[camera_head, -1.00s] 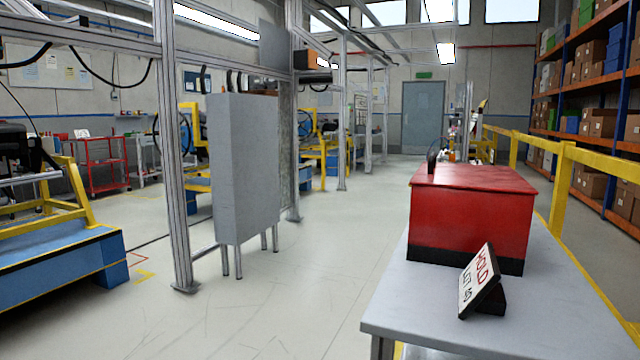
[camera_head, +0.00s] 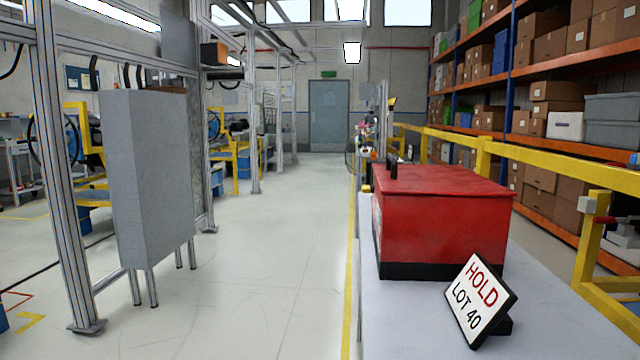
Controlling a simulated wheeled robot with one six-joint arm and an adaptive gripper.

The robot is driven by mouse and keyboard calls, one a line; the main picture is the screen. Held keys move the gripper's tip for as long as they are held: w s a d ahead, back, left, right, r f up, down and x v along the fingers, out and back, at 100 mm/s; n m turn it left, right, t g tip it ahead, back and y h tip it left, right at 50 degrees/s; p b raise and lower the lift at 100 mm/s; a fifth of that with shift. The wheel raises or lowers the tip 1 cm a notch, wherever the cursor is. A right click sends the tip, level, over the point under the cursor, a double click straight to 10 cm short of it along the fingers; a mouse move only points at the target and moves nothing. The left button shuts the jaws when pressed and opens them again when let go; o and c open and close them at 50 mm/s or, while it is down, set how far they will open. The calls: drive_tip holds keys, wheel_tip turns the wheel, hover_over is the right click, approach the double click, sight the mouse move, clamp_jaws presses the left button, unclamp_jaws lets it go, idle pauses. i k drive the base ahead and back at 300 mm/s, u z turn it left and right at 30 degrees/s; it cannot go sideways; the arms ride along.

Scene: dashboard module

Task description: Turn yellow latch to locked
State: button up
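I cannot make out a yellow latch for certain. A small yellow piece (camera_head: 366,189) shows at the left edge of the red box, too small to identify. The red box (camera_head: 440,225) has a black base and a black handle on its lid, and sits on a grey table (camera_head: 400,320). A tilted white sign (camera_head: 478,300) reading "HOLD LOT 40" stands in front of it. My gripper is not in view.
A yellow rail (camera_head: 500,150) runs behind the table on the right, with a small grey and red fitting (camera_head: 596,210) on its post. Shelves with boxes (camera_head: 555,65) stand beyond. A grey cabinet (camera_head: 150,180) stands left. The aisle floor (camera_head: 270,250) is clear.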

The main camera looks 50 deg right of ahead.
sight(366, 189)
drive_tip(key=z, duration=0.05)
drive_tip(key=i, duration=1.65)
drive_tip(key=z, duration=3.65)
